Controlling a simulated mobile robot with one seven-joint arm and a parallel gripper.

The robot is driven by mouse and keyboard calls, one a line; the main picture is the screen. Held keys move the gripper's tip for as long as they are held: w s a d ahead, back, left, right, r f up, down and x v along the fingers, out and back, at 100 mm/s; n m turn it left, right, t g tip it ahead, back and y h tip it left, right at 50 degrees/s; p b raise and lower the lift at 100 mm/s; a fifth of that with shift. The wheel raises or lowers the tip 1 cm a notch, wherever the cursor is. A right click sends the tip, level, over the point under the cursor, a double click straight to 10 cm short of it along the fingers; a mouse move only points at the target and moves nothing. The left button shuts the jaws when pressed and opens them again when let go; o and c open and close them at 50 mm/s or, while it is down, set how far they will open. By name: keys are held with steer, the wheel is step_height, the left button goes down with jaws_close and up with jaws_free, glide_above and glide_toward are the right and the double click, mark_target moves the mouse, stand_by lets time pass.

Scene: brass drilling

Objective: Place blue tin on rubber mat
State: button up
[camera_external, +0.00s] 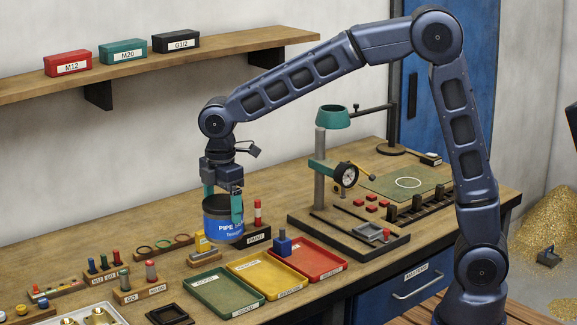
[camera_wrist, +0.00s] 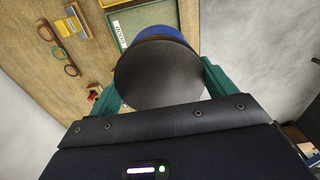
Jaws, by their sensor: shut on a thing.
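The blue tin (camera_external: 222,229) has a dark lid and a white "PIPE" label. My gripper (camera_external: 222,207) is shut on it, with green fingers on either side. The tin is upright, behind the coloured trays, and seems to hang above the bench; the exact gap is unclear. In the wrist view the lid of the tin (camera_wrist: 157,75) fills the space between the fingers of my gripper (camera_wrist: 160,85), with a blue edge beyond. A flat green mat with a white ring (camera_external: 408,190), likely the rubber mat, lies bare at the bench's back right.
A drill stand with a dial (camera_external: 345,176) rises between the tin and the mat. Green (camera_external: 222,292), yellow (camera_external: 268,272) and red (camera_external: 308,258) trays lie in front. A lamp (camera_external: 390,149) and a dark slotted rack (camera_external: 418,205) flank the mat. Peg blocks (camera_external: 143,290) crowd the left.

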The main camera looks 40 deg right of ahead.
step_height(320, 180, up, 12)
steer(key=w+d+m, duration=0.5)
steer(key=w+d, duration=0.8)
steer(key=d, duration=0.5)
steer(key=w+d+m, duration=0.4)
steer(key=w+d, duration=1)
steer(key=d, duration=0.5)
steer(key=s+d+m, duration=0.2)
steer(key=d+m, duration=0.3)
steer(key=d, duration=1.9)
steer(key=s+d+m, duration=0.2)
steer(key=d+m, duration=0.2)
steer(key=d, duration=2.1)
steer(key=shift+f, duration=15.55)
